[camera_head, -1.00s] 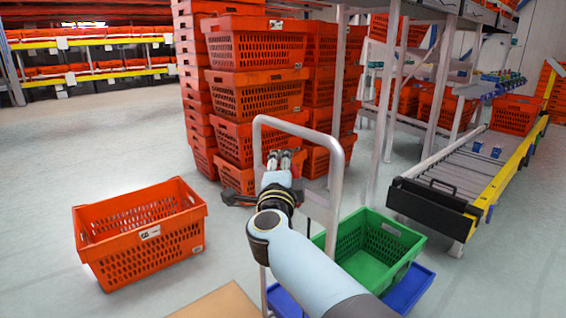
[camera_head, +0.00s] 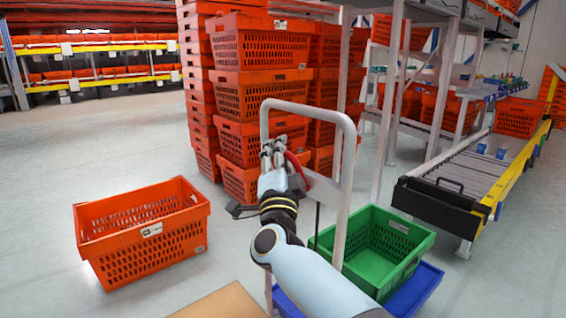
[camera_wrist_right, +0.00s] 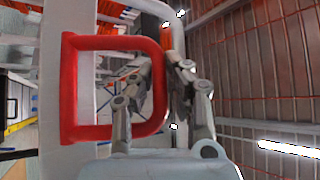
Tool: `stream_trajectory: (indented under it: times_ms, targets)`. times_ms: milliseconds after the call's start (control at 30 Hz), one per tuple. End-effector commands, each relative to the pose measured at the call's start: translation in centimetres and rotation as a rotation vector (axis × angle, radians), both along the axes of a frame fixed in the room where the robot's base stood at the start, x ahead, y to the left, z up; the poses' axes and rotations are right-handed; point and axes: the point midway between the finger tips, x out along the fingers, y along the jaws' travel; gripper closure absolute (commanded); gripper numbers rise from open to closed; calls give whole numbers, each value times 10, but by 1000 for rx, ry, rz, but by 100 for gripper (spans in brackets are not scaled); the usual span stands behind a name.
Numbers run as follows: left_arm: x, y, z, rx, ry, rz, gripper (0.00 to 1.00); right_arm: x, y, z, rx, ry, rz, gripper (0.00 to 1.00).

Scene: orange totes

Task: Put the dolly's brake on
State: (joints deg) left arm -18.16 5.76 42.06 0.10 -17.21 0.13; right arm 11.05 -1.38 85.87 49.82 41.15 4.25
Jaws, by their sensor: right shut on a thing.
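The dolly has a tall grey tube handle (camera_head: 345,190) and a blue base (camera_head: 421,288) bearing a green crate (camera_head: 413,236). A red brake lever (camera_head: 299,172) sits at the handle, partly hidden by my right gripper (camera_head: 273,150). In the right wrist view the red lever (camera_wrist_right: 68,90) is a squared loop on a pale post. My right gripper (camera_wrist_right: 172,75) is shut on the loop's far bar, close beside a grey tube. The exact contact is partly hidden by the fingers. My left gripper is not in view.
An orange tote (camera_head: 142,236) stands on the floor at left. Stacked orange totes (camera_head: 262,95) rise behind the dolly. A roller conveyor (camera_head: 470,185) with a black end stands at right. A brown surface (camera_head: 225,303) shows at the bottom.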

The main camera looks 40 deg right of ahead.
Motion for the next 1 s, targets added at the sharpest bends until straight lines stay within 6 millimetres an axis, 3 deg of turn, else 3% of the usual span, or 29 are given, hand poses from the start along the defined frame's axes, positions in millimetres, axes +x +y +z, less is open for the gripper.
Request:
stream_trajectory:
  times_ms: [33, 267, 300, 400, 600, 800, 1000]
  targets:
    - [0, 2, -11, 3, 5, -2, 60, -1, 3, -14, -42, 6, -1, 100]
    - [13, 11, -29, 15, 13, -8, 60, -2, 18, -24, -261, -11, 0, 100]
    - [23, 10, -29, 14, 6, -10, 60, -2, 20, -26, -299, -13, 1, 100]
    - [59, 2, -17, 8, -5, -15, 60, -2, 26, -31, -392, -20, 1, 100]
    - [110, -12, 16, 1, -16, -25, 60, -3, 35, -41, -579, -37, 2, 100]
    - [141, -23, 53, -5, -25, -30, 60, -3, 41, -50, -744, -53, 1, 100]
    - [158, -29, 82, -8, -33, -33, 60, -4, 45, -58, -869, -66, 1, 100]
